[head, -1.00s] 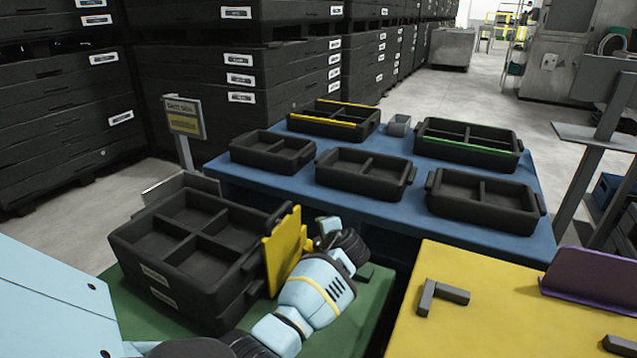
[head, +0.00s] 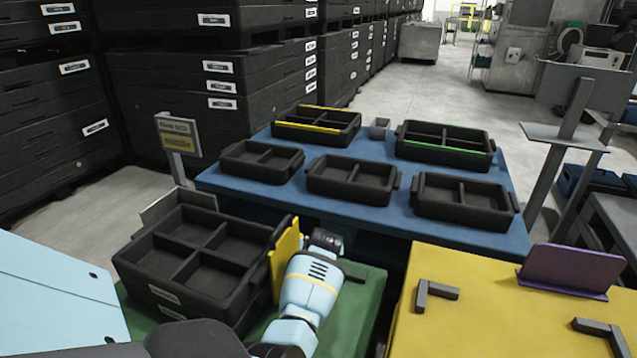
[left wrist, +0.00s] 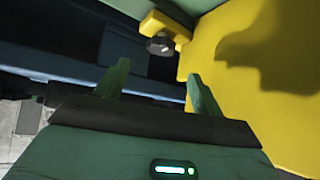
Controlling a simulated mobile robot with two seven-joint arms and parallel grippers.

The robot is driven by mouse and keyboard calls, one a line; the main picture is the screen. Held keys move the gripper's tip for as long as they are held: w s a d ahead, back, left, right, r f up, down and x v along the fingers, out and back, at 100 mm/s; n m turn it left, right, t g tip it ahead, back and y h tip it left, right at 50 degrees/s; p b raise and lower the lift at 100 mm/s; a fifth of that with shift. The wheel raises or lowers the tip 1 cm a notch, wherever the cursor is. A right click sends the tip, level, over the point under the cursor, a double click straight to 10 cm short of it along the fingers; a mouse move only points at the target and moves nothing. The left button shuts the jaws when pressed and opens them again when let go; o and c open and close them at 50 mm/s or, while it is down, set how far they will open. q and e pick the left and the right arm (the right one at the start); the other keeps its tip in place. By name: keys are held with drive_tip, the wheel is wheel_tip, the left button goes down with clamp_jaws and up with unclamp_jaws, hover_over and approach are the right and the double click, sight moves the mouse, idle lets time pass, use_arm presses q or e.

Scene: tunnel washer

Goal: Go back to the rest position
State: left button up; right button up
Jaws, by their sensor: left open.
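My left arm comes in from the left. Its gripper (head: 325,240) is just right of an upright yellow plate (head: 286,262) on the right side of a black four-compartment bin. In the left wrist view the left gripper's two green fingers (left wrist: 160,82) stand apart with nothing between them. A yellow surface (left wrist: 275,85) lies close at their right, with a shadow on it. In the head view the fingertips are hidden behind the hand. My right gripper is in neither view.
The black bin (head: 262,290) stands on a green table (head: 362,300). A blue table (head: 395,212) behind holds several black trays. A yellow table (head: 480,325) at right carries dark angle brackets and a purple holder (head: 572,268). A sign (head: 180,138) stands left of the blue table.

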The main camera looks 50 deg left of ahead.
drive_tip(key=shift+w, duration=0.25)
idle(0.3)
